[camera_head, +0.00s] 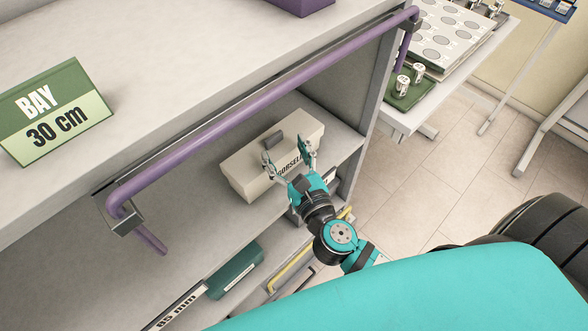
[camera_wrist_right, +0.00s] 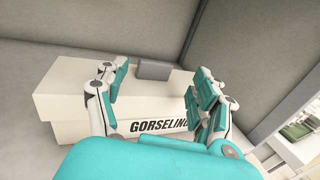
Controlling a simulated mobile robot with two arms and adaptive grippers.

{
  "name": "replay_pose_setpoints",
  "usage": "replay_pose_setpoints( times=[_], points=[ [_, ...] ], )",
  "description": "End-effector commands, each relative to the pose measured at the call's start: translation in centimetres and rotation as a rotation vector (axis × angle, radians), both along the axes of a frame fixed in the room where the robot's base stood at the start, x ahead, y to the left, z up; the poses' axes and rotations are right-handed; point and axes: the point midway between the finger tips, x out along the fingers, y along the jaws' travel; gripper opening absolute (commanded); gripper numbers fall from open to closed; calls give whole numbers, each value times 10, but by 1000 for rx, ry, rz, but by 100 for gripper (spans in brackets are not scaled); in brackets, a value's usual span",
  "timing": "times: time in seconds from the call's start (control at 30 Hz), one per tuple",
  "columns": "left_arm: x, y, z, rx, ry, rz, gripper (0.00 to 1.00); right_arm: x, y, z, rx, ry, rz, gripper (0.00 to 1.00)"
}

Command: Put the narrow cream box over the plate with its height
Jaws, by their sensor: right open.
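A long cream box (camera_head: 245,172) marked GORSELINE stands on a grey shelf under the purple rail. A small grey block (camera_head: 275,141) sits on its top; the block also shows in the right wrist view (camera_wrist_right: 154,70). My right gripper (camera_head: 288,153) is open at the box, its fingers spread apart with the grey block beyond and between them. In the right wrist view the box (camera_wrist_right: 70,110) spans behind both fingers; I cannot tell whether they touch it. A plate reading 85 mm (camera_head: 178,308) is on a lower shelf edge. My left gripper is not in view.
A purple rail (camera_head: 260,98) runs along the front of the upper shelf. A green BAY 30 cm sign (camera_head: 55,112) stands on top. A dark green box (camera_head: 236,270) lies on the lower shelf. A grey upright (camera_head: 375,100) bounds the bay on the right.

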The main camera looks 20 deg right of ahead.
Motion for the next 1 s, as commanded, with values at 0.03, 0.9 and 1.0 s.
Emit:
replay_pose_setpoints(
  times=[0.03,0.9,1.0],
  points=[
    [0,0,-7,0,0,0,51,-12,0,-5,1,4,0,68],
    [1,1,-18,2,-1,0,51,-50,-1,0,1,0,-1,68],
    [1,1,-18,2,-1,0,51,-50,-7,-1,60,13,-27,68]
  ],
)
